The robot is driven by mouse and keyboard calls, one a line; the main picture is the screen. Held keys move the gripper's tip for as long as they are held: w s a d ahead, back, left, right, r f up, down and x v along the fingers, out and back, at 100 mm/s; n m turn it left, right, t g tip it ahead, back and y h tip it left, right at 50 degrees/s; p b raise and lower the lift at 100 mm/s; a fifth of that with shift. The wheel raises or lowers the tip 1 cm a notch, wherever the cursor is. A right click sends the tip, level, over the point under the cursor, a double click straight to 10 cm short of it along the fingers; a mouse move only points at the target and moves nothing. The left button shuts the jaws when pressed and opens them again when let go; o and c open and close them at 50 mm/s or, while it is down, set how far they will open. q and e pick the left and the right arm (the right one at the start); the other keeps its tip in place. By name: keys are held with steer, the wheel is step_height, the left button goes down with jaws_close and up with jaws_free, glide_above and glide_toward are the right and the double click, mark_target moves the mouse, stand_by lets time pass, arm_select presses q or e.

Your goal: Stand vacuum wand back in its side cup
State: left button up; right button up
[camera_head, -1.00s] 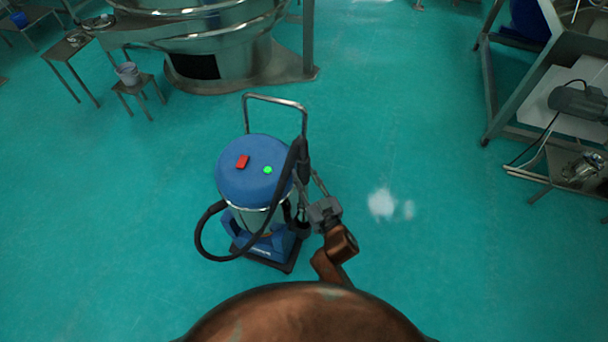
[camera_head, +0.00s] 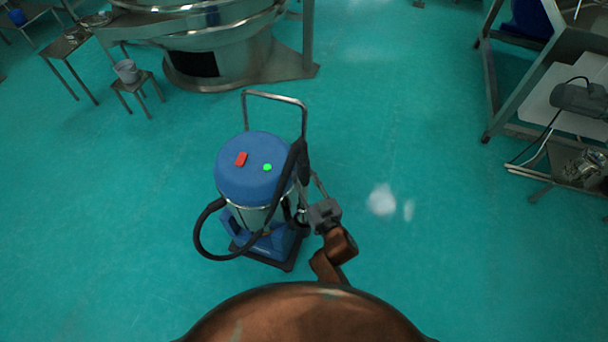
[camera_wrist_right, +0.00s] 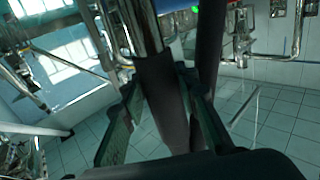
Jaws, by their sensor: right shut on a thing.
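The vacuum (camera_head: 255,175) stands upright on the floor, with a blue lid, a steel body and a black hose. Its wand (camera_head: 303,165) is nearly upright at the vacuum's right side, with a dark upper part. My right gripper (camera_head: 316,213) is shut on the wand low down, beside the vacuum. In the right wrist view the wand (camera_wrist_right: 165,95), a steel tube running into a dark sleeve, is between the two fingers of the right gripper (camera_wrist_right: 160,90). I cannot make out the side cup clearly, nor whether the wand's lower end is in it. My left gripper is not in view.
The steel push handle (camera_head: 274,97) rises behind the vacuum. A large round sieve machine (camera_head: 215,40) stands at the back. A small stool with a bucket (camera_head: 127,72) is at the back left. A metal frame (camera_head: 510,75) is at the right. The floor between is clear.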

mark_target(305, 193)
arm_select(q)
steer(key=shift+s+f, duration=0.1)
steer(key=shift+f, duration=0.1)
arm_select(e)
steer(key=shift+f, duration=0.3)
arm_select(q)
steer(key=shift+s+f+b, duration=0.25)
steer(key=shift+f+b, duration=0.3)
steer(key=shift+b, duration=0.05)
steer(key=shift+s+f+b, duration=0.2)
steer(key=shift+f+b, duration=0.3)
steer(key=shift+b, duration=0.1)
arm_select(e)
steer(key=shift+f, duration=1.9)
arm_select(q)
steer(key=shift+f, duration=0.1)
arm_select(e)
steer(key=shift+f, duration=0.15)
